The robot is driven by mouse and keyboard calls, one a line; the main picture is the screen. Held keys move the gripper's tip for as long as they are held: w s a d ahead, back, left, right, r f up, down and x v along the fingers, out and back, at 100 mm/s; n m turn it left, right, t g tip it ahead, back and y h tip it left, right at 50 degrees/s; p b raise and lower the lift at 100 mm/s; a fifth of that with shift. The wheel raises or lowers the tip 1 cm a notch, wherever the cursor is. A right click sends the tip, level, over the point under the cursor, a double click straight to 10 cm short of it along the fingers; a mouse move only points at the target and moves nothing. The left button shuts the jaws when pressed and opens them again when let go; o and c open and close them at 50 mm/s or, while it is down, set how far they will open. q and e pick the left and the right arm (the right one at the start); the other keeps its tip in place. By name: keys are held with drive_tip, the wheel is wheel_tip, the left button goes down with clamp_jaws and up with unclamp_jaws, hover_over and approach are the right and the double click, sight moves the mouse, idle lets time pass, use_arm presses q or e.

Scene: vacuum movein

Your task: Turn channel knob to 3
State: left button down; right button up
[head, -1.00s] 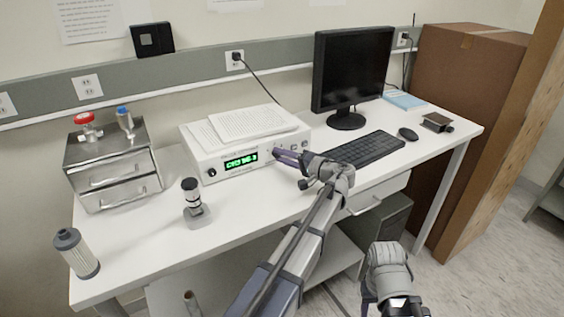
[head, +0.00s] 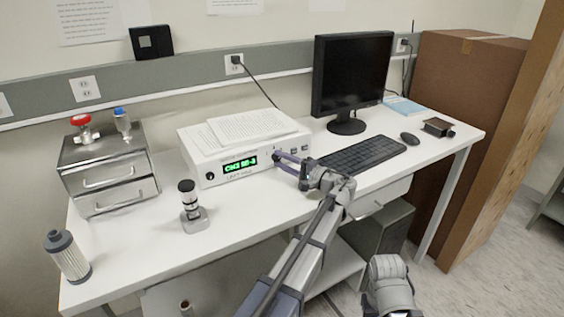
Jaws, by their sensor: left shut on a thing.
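A white controller box (head: 214,184) stands on the desk, with papers on its top. Its front has a lit green display (head: 240,163) with text beginning "CH"; the rest is too small to read surely. My left gripper (head: 279,158) reaches the right part of this front panel. It is shut on a knob there, which its fingers hide. A dark knob (head: 211,176) left of the display is free. Part of my right arm shows at the lower right, but its fingertips do not show.
A keyboard (head: 360,153), monitor (head: 352,76) and mouse (head: 410,139) lie to the right of my left gripper. A small microscope-like device (head: 193,212), a grey canister (head: 68,257) and a metal drawer unit (head: 108,172) stand left. The desk's front middle is clear.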

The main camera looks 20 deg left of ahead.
use_arm(q)
drive_tip(key=c, duration=0.5)
unclamp_jaws()
drive_tip(key=shift+v, duration=3.95)
drive_tip(key=shift+r, duration=0.1)
